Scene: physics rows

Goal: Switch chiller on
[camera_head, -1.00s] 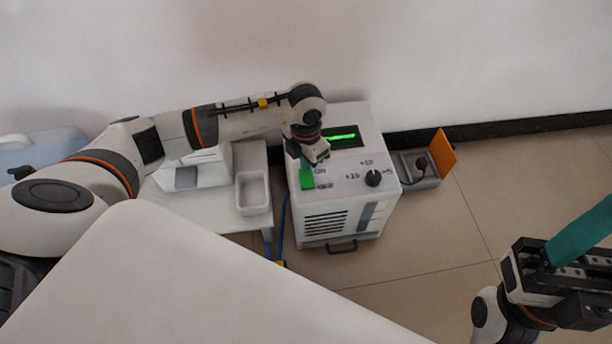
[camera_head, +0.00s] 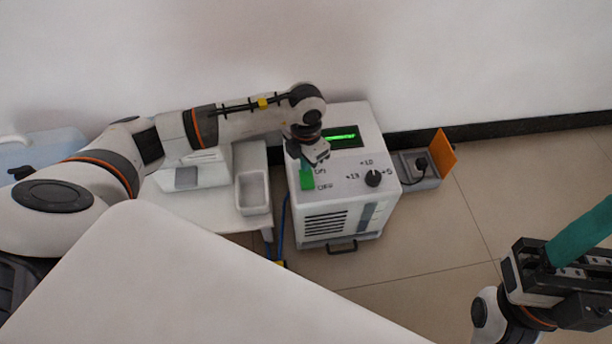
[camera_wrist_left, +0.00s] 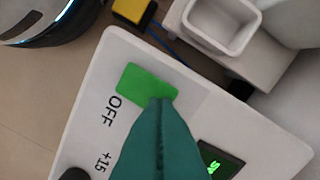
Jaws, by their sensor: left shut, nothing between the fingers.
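The chiller (camera_head: 345,195) is a white box on the floor against the wall. Its top carries a green rocker switch (camera_head: 307,181) with ON and OFF labels, a black dial (camera_head: 372,178) and a lit green display (camera_head: 342,136). My left gripper (camera_head: 306,164) is shut and empty, with its teal fingertips at the ON end of the switch. In the left wrist view the fingertips (camera_wrist_left: 160,104) overlap the edge of the green switch (camera_wrist_left: 146,82); contact cannot be told. The ON label is hidden there. My right gripper (camera_head: 575,240) is at the right edge, away from the chiller, partly cut off.
A low white table (camera_head: 205,208) with a white tray (camera_head: 253,192) stands left of the chiller. A grey socket box (camera_head: 425,180) with an orange flap (camera_head: 443,154) lies to its right. Blue cables (camera_head: 280,235) run between table and chiller. Floor in front is clear.

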